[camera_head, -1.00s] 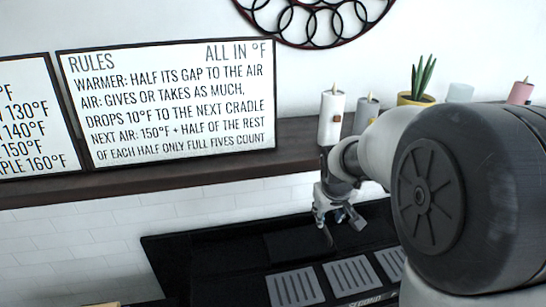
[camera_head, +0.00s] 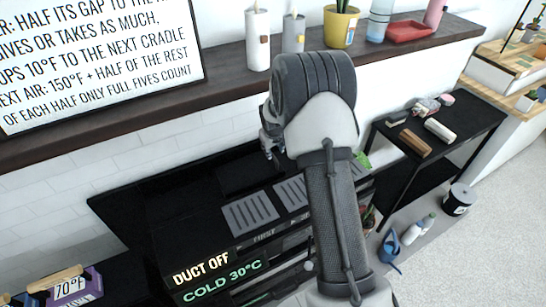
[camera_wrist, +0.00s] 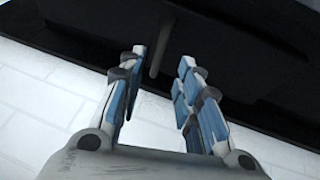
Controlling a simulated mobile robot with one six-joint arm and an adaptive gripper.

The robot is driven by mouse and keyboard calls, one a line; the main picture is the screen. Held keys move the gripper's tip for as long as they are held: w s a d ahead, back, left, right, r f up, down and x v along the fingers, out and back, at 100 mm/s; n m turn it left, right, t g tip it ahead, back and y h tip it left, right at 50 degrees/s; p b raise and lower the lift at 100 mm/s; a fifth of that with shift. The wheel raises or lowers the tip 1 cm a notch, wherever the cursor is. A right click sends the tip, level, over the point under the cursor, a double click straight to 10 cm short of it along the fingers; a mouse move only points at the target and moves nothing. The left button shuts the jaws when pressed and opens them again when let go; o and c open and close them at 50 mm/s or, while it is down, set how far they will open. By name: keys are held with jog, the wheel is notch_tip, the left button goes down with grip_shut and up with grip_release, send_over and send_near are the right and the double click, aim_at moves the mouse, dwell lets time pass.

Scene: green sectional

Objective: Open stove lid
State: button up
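The black stove (camera_head: 165,235) stands against the white tiled wall, with grey slotted plates (camera_head: 250,213) on top and lit signs on its front. A broad black panel, seemingly its lid (camera_head: 125,205), lies at the back; the head view does not clearly show its edges. My gripper (camera_head: 270,152) is above the back of the stove, partly hidden by my arm. In the wrist view, my gripper (camera_wrist: 163,56) is open, its two blue-grey fingers apart. A thin dark bar (camera_wrist: 160,48), apparently a handle, shows between the fingertips, nearer the left one. Contact cannot be told.
A dark shelf (camera_head: 110,118) runs above the stove, holding candles (camera_head: 258,40), a potted plant (camera_head: 341,27) and a rules sign (camera_head: 90,55). A black side table (camera_head: 455,125) stands right. Bottles (camera_head: 420,230) and a blue watering can (camera_head: 390,248) are on the floor.

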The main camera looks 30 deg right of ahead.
aim_at(273, 156)
jog(key=b+x, duration=0.1)
jog(key=x, duration=0.6)
jog(key=shift+c, duration=0.5)
grip_shut()
